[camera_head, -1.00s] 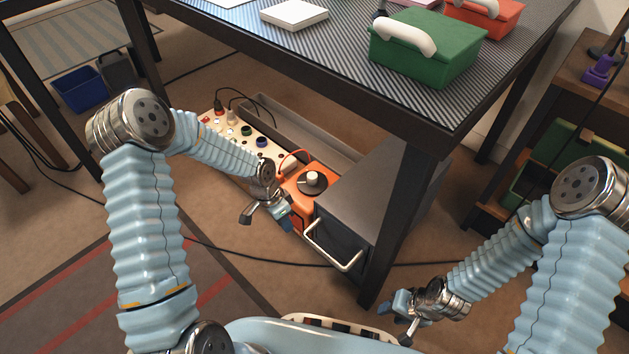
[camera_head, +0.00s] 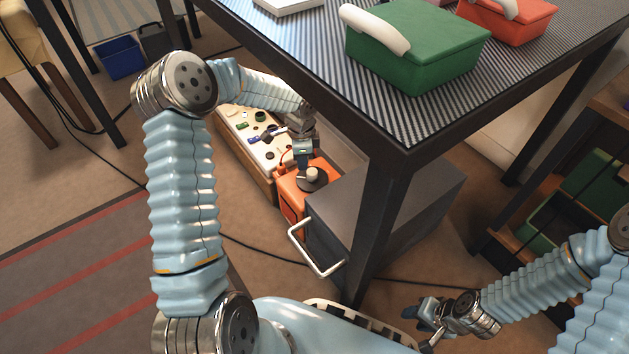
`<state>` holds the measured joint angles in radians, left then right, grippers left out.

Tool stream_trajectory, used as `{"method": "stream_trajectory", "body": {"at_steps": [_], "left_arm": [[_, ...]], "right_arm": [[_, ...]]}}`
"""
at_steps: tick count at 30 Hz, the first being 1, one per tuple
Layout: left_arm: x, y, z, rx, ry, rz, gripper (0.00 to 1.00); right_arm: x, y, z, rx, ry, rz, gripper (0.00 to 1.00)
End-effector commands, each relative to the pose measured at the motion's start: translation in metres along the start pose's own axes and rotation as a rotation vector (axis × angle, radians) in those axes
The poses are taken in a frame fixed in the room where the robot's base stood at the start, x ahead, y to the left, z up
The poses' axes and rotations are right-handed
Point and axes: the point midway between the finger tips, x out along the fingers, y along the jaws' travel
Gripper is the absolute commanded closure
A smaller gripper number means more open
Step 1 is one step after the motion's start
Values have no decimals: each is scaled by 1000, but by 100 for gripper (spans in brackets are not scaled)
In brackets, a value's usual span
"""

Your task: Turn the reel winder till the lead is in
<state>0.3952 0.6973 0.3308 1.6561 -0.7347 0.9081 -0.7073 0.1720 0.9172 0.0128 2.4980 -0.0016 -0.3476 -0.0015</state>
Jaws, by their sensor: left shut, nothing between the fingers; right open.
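The orange reel winder (camera_head: 290,200) stands on the floor under the table, beside the dark cabinet. A dark disc with a pale knob (camera_head: 312,174) sits on its top. My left gripper (camera_head: 302,160) is shut and empty, just above and behind the winder's top near the knob; I cannot tell if it touches. The orange lead is mostly hidden behind my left gripper. My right gripper (camera_head: 428,322) is open and empty at the lower right, far from the winder.
A cream panel with sockets and knobs (camera_head: 250,130) lies left of the winder. The dark cabinet (camera_head: 375,215) with a pale handle (camera_head: 315,255) is close on its right. The table (camera_head: 300,45) overhangs, holding a green box (camera_head: 420,50). A black cable crosses the floor.

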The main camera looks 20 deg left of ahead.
Motion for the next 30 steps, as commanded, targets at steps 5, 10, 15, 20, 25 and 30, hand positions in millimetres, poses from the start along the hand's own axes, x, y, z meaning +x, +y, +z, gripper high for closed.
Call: {"method": "stream_trajectory", "body": {"at_steps": [5,10,15,20,25,30], "left_arm": [[31,0,0,1,-1,0,100],[44,0,0,0,0,1,100],[48,1,0,0,0,3,100],[50,1,1,-1,0,4,100],[51,1,1,-2,-1,5,100],[52,1,1,-2,-2,5,100]], "right_arm": [[22,9,-1,1,5,1,57],[29,11,-1,2,8,1,57],[29,11,-1,2,8,1,57],[30,12,-1,2,8,1,57],[30,12,-1,2,8,1,57],[30,12,-1,2,8,1,57]]}}
